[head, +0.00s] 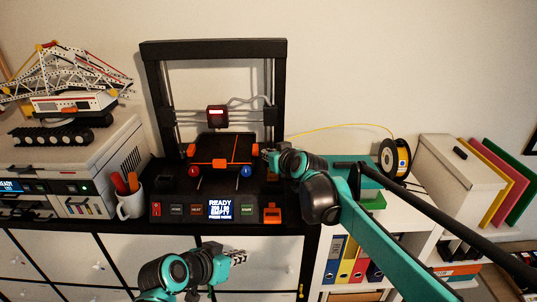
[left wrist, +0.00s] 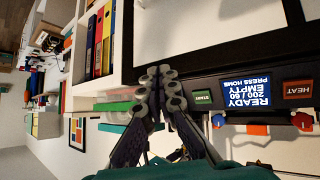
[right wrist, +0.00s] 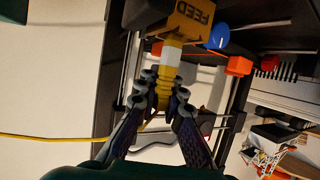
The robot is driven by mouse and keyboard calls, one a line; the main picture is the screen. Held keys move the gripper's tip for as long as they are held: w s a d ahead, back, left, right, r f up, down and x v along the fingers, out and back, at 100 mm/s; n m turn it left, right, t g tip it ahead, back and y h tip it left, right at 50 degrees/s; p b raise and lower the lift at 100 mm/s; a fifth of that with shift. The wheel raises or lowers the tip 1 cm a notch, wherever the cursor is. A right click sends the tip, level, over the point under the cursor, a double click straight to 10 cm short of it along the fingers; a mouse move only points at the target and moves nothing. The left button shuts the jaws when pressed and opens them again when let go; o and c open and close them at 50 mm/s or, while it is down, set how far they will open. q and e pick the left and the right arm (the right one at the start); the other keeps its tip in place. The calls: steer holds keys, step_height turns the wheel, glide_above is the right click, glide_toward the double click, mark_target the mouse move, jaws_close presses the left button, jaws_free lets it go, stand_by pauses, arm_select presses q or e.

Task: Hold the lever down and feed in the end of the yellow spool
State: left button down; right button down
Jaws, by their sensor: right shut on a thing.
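The yellow spool (head: 396,158) stands right of the printer, and its yellow strand (head: 345,126) runs left to my right gripper (head: 277,155). In the right wrist view my right gripper (right wrist: 155,90) is shut on the yellow end (right wrist: 165,76), which has a white band (right wrist: 172,54). The end points at the orange FEED block (right wrist: 190,20) and meets its edge; I cannot tell whether it is inside. An orange lever-like part (head: 271,213) is at the printer's front right. My left gripper (head: 238,257) is shut and empty, below and in front of the printer, apart from that part.
The printer (head: 165,205) has a display (head: 220,208) reading READY and EMPTY, with buttons beside it. A mug (head: 131,205) with orange-handled tools stands left. Binders (head: 352,262) fill the shelf below right. A white box (head: 455,170) stands right of the spool.

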mark_target(268, 218)
arm_select(q)
steer(key=w+d+r+m+h, duration=0.1)
steer(key=w+d+r, duration=0.1)
steer(key=w, duration=0.1)
steer(key=w+d+r+m+t+h, duration=0.1)
steer(key=w+d+r+h, duration=0.1)
steer(key=w, duration=0.2)
steer(key=w+d+r+m+t+h, duration=0.1)
steer(key=w+d+r+m+h, duration=0.1)
steer(key=w+d, duration=0.1)
steer(key=shift+w, duration=0.65)
steer(key=shift+w+d, duration=0.15)
steer(key=shift+w, duration=0.05)
steer(key=shift+f, duration=1.3)
steer(key=shift+f, duration=1.15)
steer(key=shift+s, duration=0.1)
arm_select(e)
steer(key=shift+f, duration=1.15)
